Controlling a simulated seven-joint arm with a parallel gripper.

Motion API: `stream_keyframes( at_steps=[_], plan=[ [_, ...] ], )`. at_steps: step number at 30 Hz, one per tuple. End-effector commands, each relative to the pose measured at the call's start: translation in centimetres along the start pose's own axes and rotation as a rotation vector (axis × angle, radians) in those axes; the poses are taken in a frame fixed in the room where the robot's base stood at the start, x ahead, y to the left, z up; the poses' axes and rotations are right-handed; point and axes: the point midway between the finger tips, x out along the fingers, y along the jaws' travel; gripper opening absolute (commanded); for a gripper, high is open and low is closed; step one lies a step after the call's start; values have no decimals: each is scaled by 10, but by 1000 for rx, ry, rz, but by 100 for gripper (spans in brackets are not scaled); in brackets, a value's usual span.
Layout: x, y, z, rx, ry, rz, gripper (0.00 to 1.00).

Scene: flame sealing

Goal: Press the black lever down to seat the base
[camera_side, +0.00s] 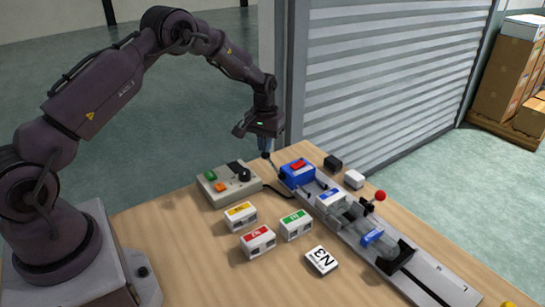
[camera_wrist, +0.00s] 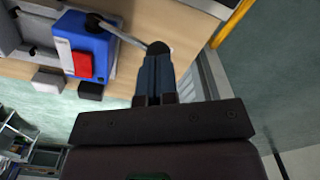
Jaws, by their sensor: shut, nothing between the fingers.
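The black lever shows in the wrist view as a grey rod (camera_wrist: 125,34) with a round black knob (camera_wrist: 158,48). It sticks out from a blue block with a red part (camera_wrist: 88,42). That blue block (camera_side: 298,173) sits at the far end of a grey rail in the side view, the knob (camera_side: 266,155) beside it. My gripper (camera_wrist: 155,62) is shut and empty, its blue fingertips right at the knob. In the side view my gripper (camera_side: 265,147) points down just above the knob. I cannot tell whether they touch. I cannot tell which part is the base.
The rail (camera_side: 430,283) carries a clear part (camera_side: 350,213) and a red-knobbed lever (camera_side: 380,196). A control box (camera_side: 220,187) stands left of the blue block. Labelled blocks (camera_side: 257,241) and a white tile (camera_side: 321,260) lie in front. Black (camera_side: 333,162) and white (camera_side: 354,179) blocks sit behind the rail.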

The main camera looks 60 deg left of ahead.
Motion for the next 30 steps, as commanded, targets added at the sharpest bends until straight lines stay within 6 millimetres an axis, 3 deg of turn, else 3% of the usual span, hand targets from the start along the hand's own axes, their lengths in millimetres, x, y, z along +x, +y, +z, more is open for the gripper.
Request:
stream_keyframes(
  at_steps=[30],
  plan=[
    [-61,9,5,1,1,-1,0]
  ],
)
